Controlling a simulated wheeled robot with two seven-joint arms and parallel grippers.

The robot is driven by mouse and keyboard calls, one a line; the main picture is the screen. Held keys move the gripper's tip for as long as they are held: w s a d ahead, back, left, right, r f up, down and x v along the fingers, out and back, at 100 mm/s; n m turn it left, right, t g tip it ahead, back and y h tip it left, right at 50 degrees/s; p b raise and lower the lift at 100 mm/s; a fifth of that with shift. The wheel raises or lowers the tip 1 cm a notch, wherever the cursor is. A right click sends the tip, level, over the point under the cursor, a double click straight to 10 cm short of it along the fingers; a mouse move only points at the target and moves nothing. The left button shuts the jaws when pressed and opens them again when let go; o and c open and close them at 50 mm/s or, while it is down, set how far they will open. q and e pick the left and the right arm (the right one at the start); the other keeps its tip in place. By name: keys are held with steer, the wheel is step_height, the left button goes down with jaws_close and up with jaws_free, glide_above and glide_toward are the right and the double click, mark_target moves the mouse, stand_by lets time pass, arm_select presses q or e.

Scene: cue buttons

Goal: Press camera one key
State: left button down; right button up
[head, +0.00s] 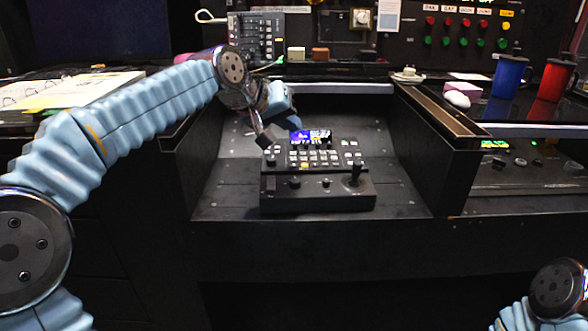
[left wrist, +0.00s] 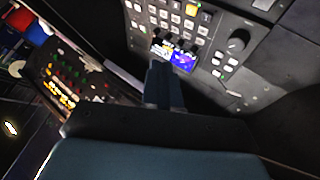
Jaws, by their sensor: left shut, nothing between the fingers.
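The control panel (head: 318,182) sits in the recessed bay in the middle of the head view. It has rows of small pale keys, a lit blue screen (head: 311,136), knobs and a joystick. I cannot read which key is camera one. My left gripper (head: 265,141) is shut and empty, at the panel's upper left edge beside the screen. In the left wrist view the shut fingers (left wrist: 163,88) point toward the lit screen (left wrist: 174,55), with the keys (left wrist: 178,18) beyond it. I cannot tell whether the fingertips touch the panel. My right gripper is not in view.
Dark side walls (head: 447,135) bound the bay left and right. Papers (head: 75,93) lie on the left desk. A blue cup (head: 508,77) and a red cup (head: 556,80) stand at the right. A switch panel (head: 467,32) is on the back wall.

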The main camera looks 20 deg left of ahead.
arm_select(q)
steer(key=b, duration=0.5)
glide_above(294, 165)
steer(key=s, duration=0.1)
steer(key=f, duration=0.6)
steer(key=shift+s+a+f, duration=0.15)
steer(key=shift+a+f, duration=0.05)
steer(key=shift+a, duration=0.05)
steer(key=shift+f, duration=0.35)
stand_by(0.6)
steer(key=shift+f, duration=0.4)
steer(key=shift+f+b, duration=0.35)
steer(key=shift+b, duration=0.05)
stand_by(0.4)
steer(key=shift+r, duration=0.1)
steer(key=shift+r+p, duration=0.7)
